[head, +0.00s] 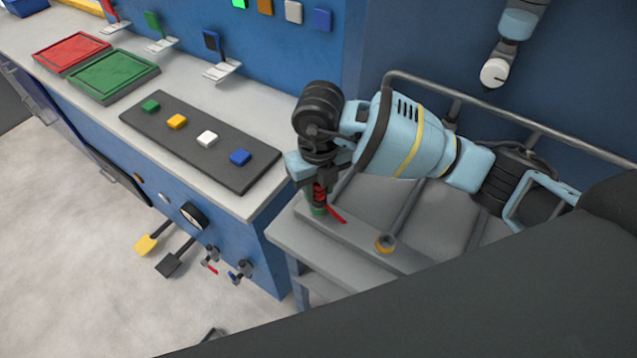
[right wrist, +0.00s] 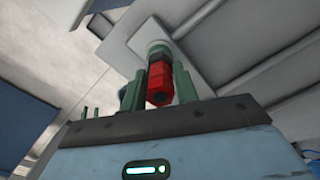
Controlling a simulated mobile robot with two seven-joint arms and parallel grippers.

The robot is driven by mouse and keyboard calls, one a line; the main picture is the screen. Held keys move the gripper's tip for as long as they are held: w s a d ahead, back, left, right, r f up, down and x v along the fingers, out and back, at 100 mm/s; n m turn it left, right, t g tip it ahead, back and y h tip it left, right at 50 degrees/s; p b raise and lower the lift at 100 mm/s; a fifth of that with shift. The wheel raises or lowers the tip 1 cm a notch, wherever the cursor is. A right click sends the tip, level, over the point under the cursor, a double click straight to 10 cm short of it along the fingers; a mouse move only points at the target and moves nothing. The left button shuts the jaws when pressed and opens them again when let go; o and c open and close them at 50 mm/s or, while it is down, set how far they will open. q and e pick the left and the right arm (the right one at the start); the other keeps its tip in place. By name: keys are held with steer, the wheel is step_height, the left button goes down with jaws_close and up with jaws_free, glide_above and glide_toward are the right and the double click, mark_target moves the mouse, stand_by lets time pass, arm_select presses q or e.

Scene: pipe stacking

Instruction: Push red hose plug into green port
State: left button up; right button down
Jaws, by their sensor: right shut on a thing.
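The red hose plug (head: 320,193) is between the fingers of my right gripper (head: 318,184), which is shut on it and points down at the grey bench. In the right wrist view the red plug (right wrist: 159,86) shows between the two greenish fingers (right wrist: 160,88). The green port (head: 318,210) is directly below the plug in the head view. A pale green rim (right wrist: 158,44) shows beyond the plug in the right wrist view, with a dark band between. I cannot tell how deep the plug sits. My left gripper is not in view.
A thin red piece (head: 336,213) lies beside the port on the grey bench (head: 350,236). A blue counter with a dark button panel (head: 190,163) is at left, and a metal rail (head: 540,128) runs behind.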

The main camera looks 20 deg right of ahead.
steer(key=shift+f, duration=0.25)
steer(key=c, duration=1)
jaws_free()
step_height(320, 180, up, 8)
